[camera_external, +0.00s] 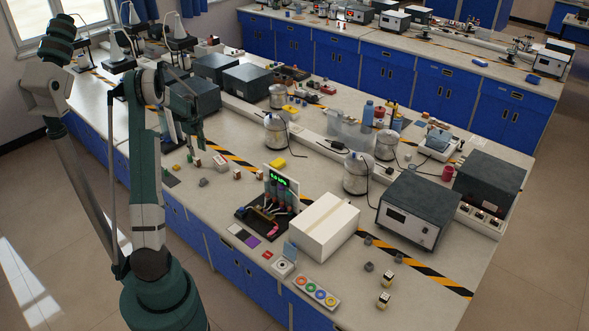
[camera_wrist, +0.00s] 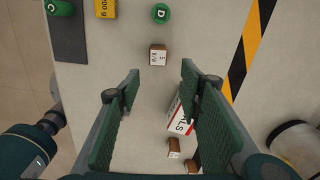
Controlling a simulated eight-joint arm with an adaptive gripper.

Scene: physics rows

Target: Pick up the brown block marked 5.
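The brown block marked 5 (camera_wrist: 158,55) sits on the bench in the wrist view, its white marked face showing. It lies just beyond my fingertips, roughly centred between them. My gripper (camera_wrist: 160,78) is open with nothing between its green fingers. In the external view my gripper (camera_external: 196,138) hangs over the left part of the bench. A small brown and white block (camera_external: 197,162) just below it there appears to be the same block, but its mark is too small to read.
A green cylinder marked D (camera_wrist: 161,13) and a yellow weight (camera_wrist: 106,8) stand beyond the block. Another brown block (camera_wrist: 174,147) is nearer the wrist. Dark instruments (camera_external: 193,97) stand behind the arm.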

